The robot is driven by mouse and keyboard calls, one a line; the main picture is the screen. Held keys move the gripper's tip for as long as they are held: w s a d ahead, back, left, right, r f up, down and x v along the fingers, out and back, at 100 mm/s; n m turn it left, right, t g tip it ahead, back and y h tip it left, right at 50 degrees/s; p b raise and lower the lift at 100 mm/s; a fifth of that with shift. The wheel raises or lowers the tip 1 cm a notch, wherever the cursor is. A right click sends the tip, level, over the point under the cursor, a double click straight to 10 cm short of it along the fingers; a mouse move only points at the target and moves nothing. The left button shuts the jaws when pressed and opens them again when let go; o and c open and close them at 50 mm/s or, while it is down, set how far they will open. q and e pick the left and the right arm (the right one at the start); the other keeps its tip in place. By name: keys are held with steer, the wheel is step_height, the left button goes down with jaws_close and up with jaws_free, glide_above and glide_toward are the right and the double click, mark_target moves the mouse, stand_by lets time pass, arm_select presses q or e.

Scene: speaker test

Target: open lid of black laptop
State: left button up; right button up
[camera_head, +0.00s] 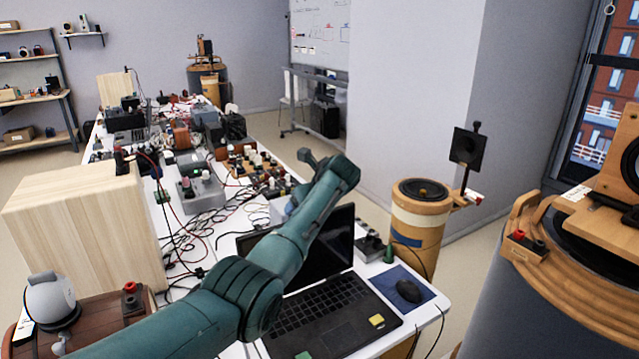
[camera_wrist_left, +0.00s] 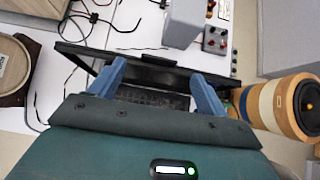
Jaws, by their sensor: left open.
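The black laptop (camera_head: 335,318) sits on the white table at the lower middle of the head view. Its lid (camera_head: 337,243) stands raised, with the dark screen and the keyboard both showing. My left arm crosses in front and hides part of the screen. In the left wrist view the lid (camera_wrist_left: 88,56) is a dark slanting band, with the keyboard (camera_wrist_left: 155,97) below it. My left gripper (camera_wrist_left: 158,69) is open, its two blue fingers apart over the laptop near the lid. Whether the fingers touch it, I cannot tell. My right gripper is not in view.
A mouse (camera_head: 409,290) on a blue pad lies right of the laptop. A wooden cylinder (camera_head: 418,225) stands beyond the table's right edge. A pale wooden box (camera_head: 85,235) is at the left. Cables and several small devices crowd the table behind the laptop.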

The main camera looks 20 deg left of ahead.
arm_select(q)
steer(key=v, duration=0.8)
steer(key=shift+b, duration=0.35)
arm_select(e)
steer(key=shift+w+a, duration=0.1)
